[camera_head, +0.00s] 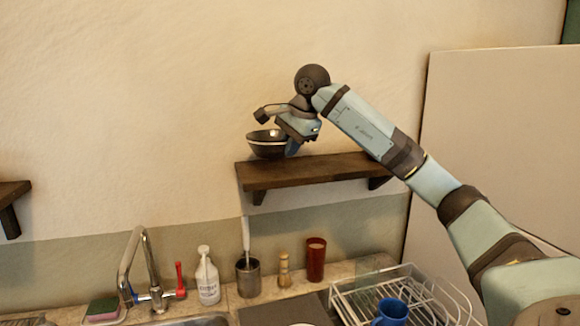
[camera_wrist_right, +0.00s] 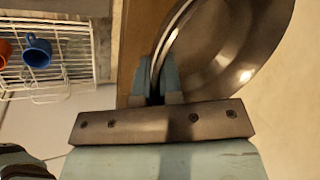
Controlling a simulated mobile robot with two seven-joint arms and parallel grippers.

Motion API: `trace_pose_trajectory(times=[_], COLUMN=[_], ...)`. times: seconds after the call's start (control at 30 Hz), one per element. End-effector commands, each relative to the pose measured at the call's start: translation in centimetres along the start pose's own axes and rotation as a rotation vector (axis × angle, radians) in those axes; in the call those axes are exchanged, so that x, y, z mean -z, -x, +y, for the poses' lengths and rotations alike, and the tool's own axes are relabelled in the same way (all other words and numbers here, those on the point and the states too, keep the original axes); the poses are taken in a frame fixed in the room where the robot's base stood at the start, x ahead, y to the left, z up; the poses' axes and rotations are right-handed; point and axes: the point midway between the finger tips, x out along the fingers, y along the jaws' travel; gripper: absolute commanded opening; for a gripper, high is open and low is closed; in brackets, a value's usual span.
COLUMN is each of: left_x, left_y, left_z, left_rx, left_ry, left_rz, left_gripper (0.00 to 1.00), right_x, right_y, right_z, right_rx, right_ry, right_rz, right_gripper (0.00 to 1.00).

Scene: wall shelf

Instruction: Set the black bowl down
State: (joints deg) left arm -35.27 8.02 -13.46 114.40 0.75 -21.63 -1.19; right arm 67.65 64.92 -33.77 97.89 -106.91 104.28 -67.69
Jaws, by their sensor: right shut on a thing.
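The black bowl (camera_head: 265,145) is upright at the left end of the wooden wall shelf (camera_head: 300,176). In the head view its base is close to the shelf top; I cannot tell whether it touches. My right gripper (camera_head: 290,148) is shut on the bowl's right rim. In the right wrist view the two fingers (camera_wrist_right: 155,85) pinch the rim of the bowl (camera_wrist_right: 222,50), whose shiny inside faces the camera. My left gripper is in neither view.
The shelf's right part is bare. Below it on the counter stand a soap bottle (camera_head: 207,277), a utensil holder (camera_head: 248,277), a wooden mill (camera_head: 285,270), a red cup (camera_head: 316,259) and a white dish rack (camera_head: 430,300) with a blue mug (camera_head: 391,312).

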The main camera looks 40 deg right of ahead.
Motion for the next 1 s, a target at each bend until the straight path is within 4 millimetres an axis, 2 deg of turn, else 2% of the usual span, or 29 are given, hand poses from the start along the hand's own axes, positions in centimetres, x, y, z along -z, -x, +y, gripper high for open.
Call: trace_pose_trajectory(times=[0.17,0.4,0.73,0.87,1.0], left_x=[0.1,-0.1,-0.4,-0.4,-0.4], left_y=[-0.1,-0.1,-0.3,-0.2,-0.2], left_z=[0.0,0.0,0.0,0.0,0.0], left_rx=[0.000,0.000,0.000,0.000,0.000], left_ry=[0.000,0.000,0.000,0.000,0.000], left_rz=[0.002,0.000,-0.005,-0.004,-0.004], left_gripper=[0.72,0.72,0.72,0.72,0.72], right_x=[0.0,0.0,0.0,0.0,0.0], right_y=[-1.1,-3.9,-4.2,-4.2,-4.2], right_z=[0.5,1.8,1.9,1.9,1.9], right_rx=[0.000,-0.001,0.002,0.001,0.001], right_ry=[0.001,0.001,0.001,0.001,0.001], right_rz=[0.000,0.001,-0.001,-0.001,-0.001], right_gripper=[0.00,0.00,0.00,0.31,0.32])
